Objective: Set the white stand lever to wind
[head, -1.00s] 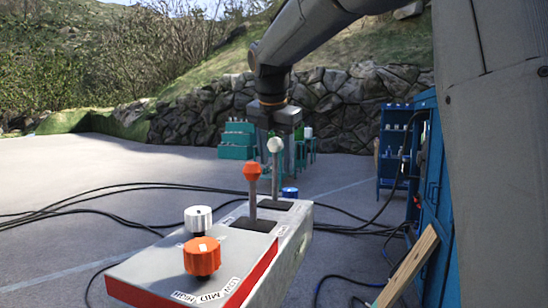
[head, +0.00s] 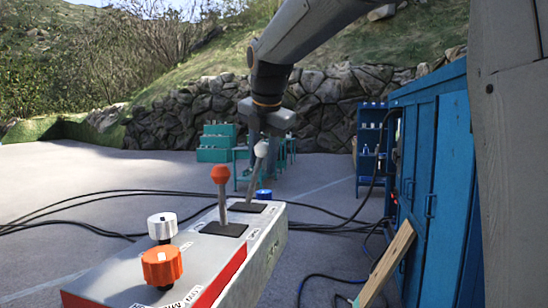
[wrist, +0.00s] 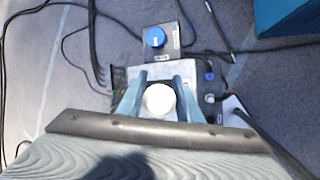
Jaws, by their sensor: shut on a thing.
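The white stand lever, with a round white knob (head: 261,149), rises from a dark slotted plate at the far end of the grey control box (head: 274,240). Its rod leans, with the top to the right of its base in the head view. My gripper (head: 262,138) comes down from above and is shut on the white knob. In the wrist view the knob (wrist: 159,100) sits between the two blue-grey fingers of my gripper (wrist: 158,84). The orange-knobbed lever (head: 220,173) stands nearer and almost upright. The lever's position labels are too small to read.
A white dial (head: 162,226) and an orange dial (head: 162,266) sit on the box's near end. A blue cabinet (head: 433,170) and a leaning wooden plank (head: 388,262) are at right. Black cables (head: 100,192) cross the ground. Open paving lies at left.

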